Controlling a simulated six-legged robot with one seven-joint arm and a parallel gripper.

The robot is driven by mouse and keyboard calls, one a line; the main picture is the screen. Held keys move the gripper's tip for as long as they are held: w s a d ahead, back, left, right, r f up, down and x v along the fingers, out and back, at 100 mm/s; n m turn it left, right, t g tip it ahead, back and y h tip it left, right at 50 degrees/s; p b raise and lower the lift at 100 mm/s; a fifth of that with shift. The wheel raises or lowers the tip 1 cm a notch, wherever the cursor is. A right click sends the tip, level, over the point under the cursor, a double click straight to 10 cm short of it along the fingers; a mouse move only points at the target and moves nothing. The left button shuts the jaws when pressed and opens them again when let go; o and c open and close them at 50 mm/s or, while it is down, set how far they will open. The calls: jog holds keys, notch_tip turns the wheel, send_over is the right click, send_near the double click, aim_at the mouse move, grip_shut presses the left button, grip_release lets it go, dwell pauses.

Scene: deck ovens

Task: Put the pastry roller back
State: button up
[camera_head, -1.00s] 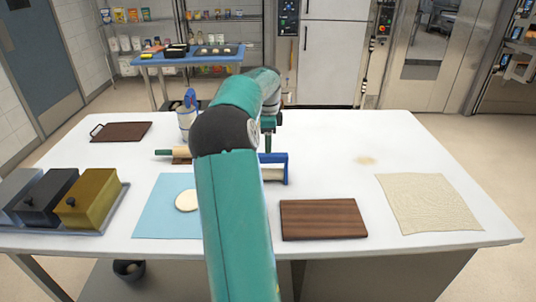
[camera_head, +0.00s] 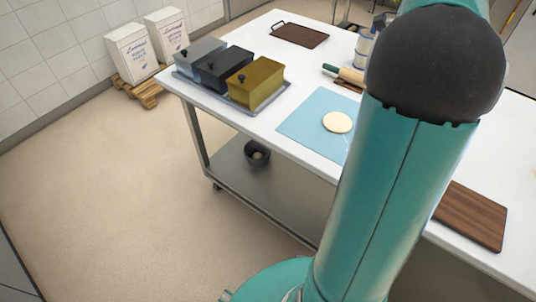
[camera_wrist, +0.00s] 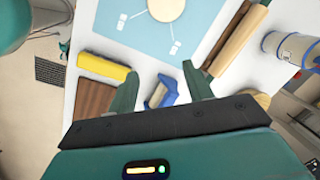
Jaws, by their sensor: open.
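The pastry roller, seemingly the blue-framed tool with a pale roller (camera_wrist: 162,91), shows in the wrist view between my fingers, beyond the palm. My gripper (camera_wrist: 160,71) is open, with one green finger on each side of it in the picture. I cannot tell how far above it they are, and I see no grip on it. In the head view my raised arm hides the roller and the gripper. A wooden rolling pin with green handles (camera_head: 349,74) lies at the back of the table; it also shows in the wrist view (camera_wrist: 236,43).
The white table (camera_head: 262,124) carries lidded boxes (camera_head: 255,82), a blue mat (camera_head: 300,127) with a dough disc (camera_head: 337,122), a brown tray (camera_head: 300,35) and a dark wooden board (camera_head: 472,216). A blue-and-white container (camera_wrist: 292,48) stands near the rolling pin. Open floor lies front left.

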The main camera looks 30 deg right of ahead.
jog(key=a+r+n+t, duration=0.2)
jog(key=a+n, duration=1)
jog(key=a, duration=1.3)
jog(key=s+a+f+n, duration=0.2)
jog(key=s+a+n, duration=0.2)
jog(key=a, duration=0.4)
jog(key=s+a+f+n+t, duration=0.1)
jog(key=s+a+f+n, duration=0.2)
jog(key=s+a+n, duration=0.2)
jog(key=a+n, duration=0.1)
jog(key=a, duration=0.1)
jog(key=shift+a+n+t, duration=0.3)
jog(key=shift+a, duration=0.1)
